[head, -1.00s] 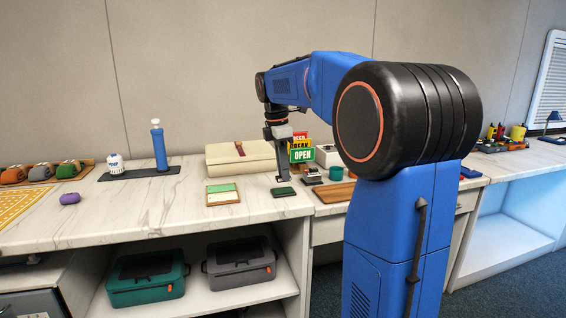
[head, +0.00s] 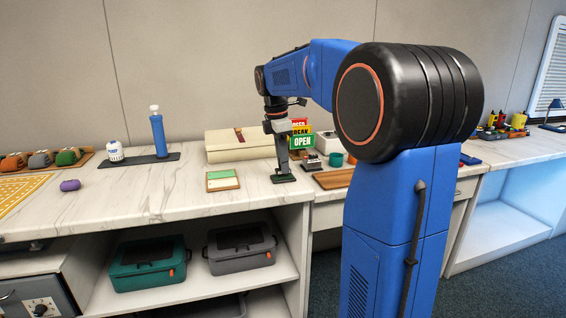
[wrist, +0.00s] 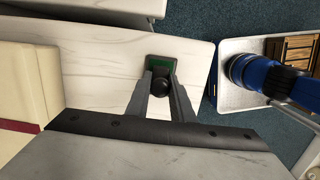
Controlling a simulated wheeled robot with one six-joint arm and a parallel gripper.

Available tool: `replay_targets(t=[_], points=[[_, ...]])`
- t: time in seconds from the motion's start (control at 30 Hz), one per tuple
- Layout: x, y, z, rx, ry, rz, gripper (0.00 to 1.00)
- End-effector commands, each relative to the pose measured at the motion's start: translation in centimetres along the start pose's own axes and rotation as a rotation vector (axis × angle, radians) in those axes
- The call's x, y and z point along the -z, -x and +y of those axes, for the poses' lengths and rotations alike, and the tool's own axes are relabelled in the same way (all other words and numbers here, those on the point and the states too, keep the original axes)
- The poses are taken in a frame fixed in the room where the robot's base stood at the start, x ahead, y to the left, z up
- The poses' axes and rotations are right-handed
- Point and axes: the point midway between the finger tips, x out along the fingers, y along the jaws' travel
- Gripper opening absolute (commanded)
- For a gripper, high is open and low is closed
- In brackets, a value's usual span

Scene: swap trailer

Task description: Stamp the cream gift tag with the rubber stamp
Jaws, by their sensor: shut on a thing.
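My gripper (head: 281,175) points straight down at the counter's right end. In the wrist view its fingers (wrist: 160,85) are shut on a round black knob (wrist: 160,82), which I take to be the rubber stamp's handle. Directly beneath is a small dark green pad (head: 284,179), also seen in the wrist view (wrist: 161,65). The stamp's lower part is hidden, so I cannot tell whether it touches the pad. A small wood-edged board (head: 222,188) with a green part and a pale cream part lies flat to the left; the cream part looks like the gift tag.
A cream box (head: 228,150) stands behind the board. OPEN signs (head: 302,141), a teal cup (head: 336,159) and a brown board (head: 333,180) are to the right. A blue pump bottle (head: 158,136) stands at left. The marble counter between is clear.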

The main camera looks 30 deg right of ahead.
Motion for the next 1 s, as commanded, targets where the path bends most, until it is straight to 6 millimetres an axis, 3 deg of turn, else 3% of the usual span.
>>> replay_targets(t=[1.0], points=[[0.09, -0.79, 0.00, 0.000, 0.000, 0.000, 0.07]])
